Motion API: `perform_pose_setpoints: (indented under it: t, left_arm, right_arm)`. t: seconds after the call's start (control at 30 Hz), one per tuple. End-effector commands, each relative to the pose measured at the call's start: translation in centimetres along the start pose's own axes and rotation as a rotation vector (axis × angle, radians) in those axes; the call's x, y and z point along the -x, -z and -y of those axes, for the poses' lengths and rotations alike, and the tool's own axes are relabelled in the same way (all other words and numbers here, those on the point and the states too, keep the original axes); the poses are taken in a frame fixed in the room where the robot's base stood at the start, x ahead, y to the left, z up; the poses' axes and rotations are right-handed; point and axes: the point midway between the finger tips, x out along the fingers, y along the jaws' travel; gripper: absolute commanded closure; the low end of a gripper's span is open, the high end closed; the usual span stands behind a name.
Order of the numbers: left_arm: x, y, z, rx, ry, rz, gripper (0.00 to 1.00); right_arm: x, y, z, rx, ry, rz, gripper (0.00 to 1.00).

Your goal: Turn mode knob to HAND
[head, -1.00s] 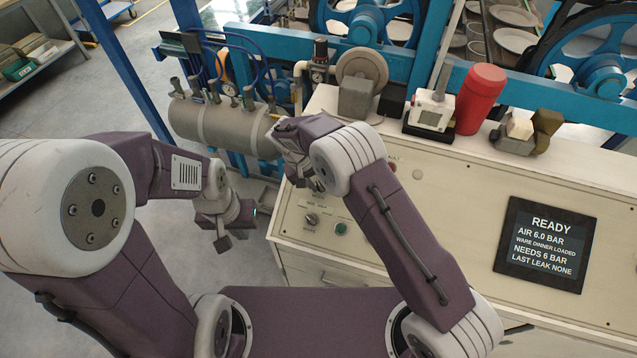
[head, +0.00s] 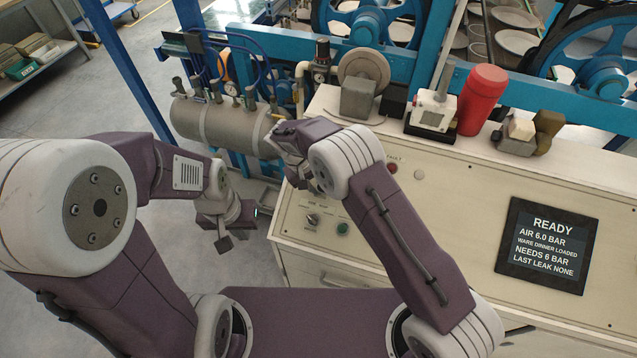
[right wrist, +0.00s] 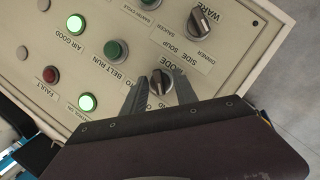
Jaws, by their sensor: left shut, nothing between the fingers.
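The mode knob (right wrist: 159,86) is a dark round knob with a light pointer line on the cream control panel, seen upside down in the right wrist view. My right gripper (right wrist: 159,77) has a finger on each side of it, open around it; I cannot tell if either finger touches. The pointer line lies toward the bottom of that picture. The knob's position labels are partly hidden by the fingers. In the head view my right gripper (head: 305,172) is at the panel and hides the mode knob. My left gripper (head: 224,241) hangs shut and empty left of the panel.
The ware knob (right wrist: 202,21) and a green button (right wrist: 116,50) are close by. Lit green lamps (right wrist: 87,102) and a red fault lamp (right wrist: 50,74) sit farther along. The display (head: 546,244) reads READY. A red cylinder (head: 483,98) stands on the console top.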

Motion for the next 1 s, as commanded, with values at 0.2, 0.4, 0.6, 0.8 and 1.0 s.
perform_pose_setpoints:
  t: [0.2,0.4,0.6,0.8,1.0]
  left_arm:
    - [-0.2,0.0,0.0,0.000,0.000,0.000,1.00]
    - [-1.2,-0.1,0.0,0.000,0.000,0.000,1.00]
    - [-1.6,-0.2,0.0,0.000,0.000,0.000,1.00]
    - [-1.6,-0.2,0.0,0.000,0.000,0.000,1.00]
    - [-1.6,-0.2,0.0,0.000,0.000,0.000,1.00]
  right_arm:
    - [0.7,0.2,0.0,-0.002,0.001,-0.007,0.65]
    - [5.0,0.2,0.1,-0.002,0.001,-0.010,0.65]
    - [8.4,0.1,0.1,-0.001,0.000,-0.005,0.65]
    - [9.2,0.0,0.0,0.000,0.000,-0.002,0.65]
    - [9.2,0.0,0.0,-0.001,0.000,-0.002,0.65]
